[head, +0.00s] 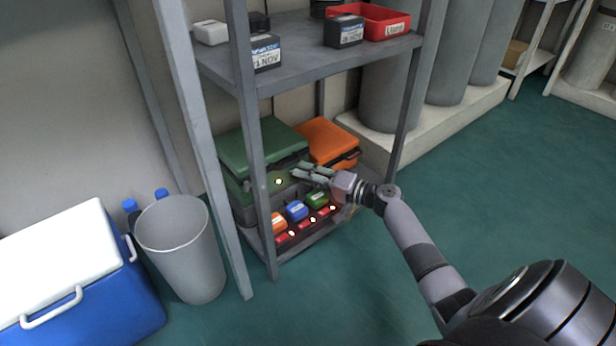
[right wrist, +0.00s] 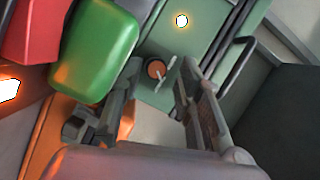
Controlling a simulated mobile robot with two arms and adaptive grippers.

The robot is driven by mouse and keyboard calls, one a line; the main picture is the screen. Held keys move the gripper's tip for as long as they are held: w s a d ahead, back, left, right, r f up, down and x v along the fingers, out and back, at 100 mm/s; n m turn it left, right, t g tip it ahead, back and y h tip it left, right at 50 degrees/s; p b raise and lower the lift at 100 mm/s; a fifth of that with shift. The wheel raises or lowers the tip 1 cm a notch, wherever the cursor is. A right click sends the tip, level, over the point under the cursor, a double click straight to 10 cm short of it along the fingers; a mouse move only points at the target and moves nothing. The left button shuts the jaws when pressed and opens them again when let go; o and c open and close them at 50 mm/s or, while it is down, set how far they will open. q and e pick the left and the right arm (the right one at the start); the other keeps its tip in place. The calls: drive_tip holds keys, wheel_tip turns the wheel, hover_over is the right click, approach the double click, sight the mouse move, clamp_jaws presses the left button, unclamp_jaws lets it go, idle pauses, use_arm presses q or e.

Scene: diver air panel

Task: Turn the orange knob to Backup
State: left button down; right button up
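The orange knob (right wrist: 155,69) shows in the right wrist view as a small round cap on a green panel (right wrist: 218,45), with a thin pale bar beside it. In the head view the knob is hidden or too small to tell. My right gripper (head: 312,172) is at the front of the lower shelf, by the green panel. In the right wrist view its two fingers (right wrist: 162,72) are apart, and the knob appears between their tips. I cannot tell whether they touch it. I cannot read any Backup mark. My left gripper is not in view.
A lit lamp (head: 279,181) is on the panel. A green case (head: 262,143) and an orange case (head: 330,138) lie behind. Orange, blue (head: 296,210) and green units with lit red parts sit below. A shelf post (head: 255,170) stands left. Open floor (head: 490,180) lies right.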

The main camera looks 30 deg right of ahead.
drive_tip(key=shift+s+f, duration=0.1)
drive_tip(key=shift+f, duration=0.25)
drive_tip(key=shift+s+d, duration=0.2)
drive_tip(key=shift+s, duration=0.25)
drive_tip(key=v, duration=0.6)
drive_tip(key=shift+r, duration=0.15)
drive_tip(key=shift+s+d+r, duration=0.2)
drive_tip(key=shift+s+d, duration=0.1)
drive_tip(key=shift+s, duration=0.1)
drive_tip(key=shift+a, duration=0.1)
